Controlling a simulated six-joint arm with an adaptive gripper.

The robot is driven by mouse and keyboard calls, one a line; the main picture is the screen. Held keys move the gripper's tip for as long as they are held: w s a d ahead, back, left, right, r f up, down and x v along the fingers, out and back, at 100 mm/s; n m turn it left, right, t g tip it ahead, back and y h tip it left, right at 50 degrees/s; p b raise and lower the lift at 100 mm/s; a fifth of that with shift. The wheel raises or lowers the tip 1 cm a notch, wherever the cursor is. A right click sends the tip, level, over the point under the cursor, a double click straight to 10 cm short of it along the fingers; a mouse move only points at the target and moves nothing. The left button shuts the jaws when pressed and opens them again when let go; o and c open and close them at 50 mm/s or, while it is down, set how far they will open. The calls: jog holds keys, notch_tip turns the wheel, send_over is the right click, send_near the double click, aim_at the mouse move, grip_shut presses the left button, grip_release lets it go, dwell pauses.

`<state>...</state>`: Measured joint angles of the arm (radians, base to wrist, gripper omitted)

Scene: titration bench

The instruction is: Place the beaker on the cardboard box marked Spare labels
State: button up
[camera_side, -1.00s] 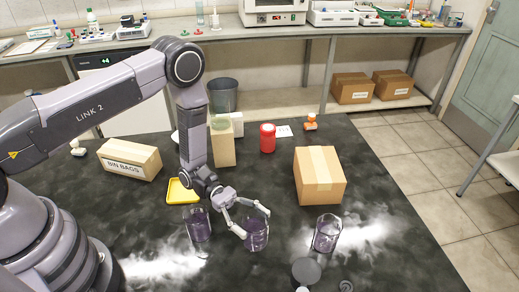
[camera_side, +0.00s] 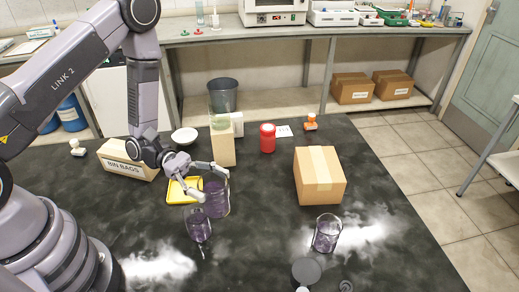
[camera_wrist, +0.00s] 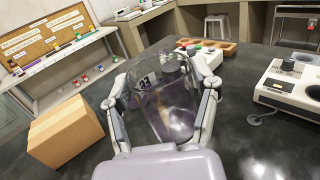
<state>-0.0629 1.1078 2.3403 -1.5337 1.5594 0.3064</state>
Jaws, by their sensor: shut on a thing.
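My gripper (camera_side: 209,182) is shut on a clear glass beaker (camera_side: 216,198) with purple liquid, held upright above the dark bench. In the wrist view the beaker (camera_wrist: 168,105) sits between both fingers, with a dark number on its glass. A closed cardboard box (camera_side: 320,180) stands to the right of my gripper; no marking shows on its visible faces. It also shows in the wrist view (camera_wrist: 65,133) at the left. Another cardboard box (camera_side: 130,160), at the left, reads BIN BAGS. No Spare labels marking is readable in either view.
A yellow tray (camera_side: 180,191), a tall tan box (camera_side: 222,152) and a red jar (camera_side: 267,138) stand nearby.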

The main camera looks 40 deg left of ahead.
jog(key=w+d+r+n+t+y, duration=0.1)
jog(key=w+d+r+n+t, duration=0.2)
jog(key=w, duration=0.5)
jog(key=w+d+r+n+t, duration=0.1)
jog(key=w+r+t, duration=0.2)
jog(key=w+r, duration=0.35)
send_over(316, 163)
jog(key=shift+t, duration=0.3)
jog(key=shift+f, duration=6.7)
jog(key=o, duration=1.2)
jog(key=shift+f, duration=0.1)
jog(key=shift+c, duration=0.2)
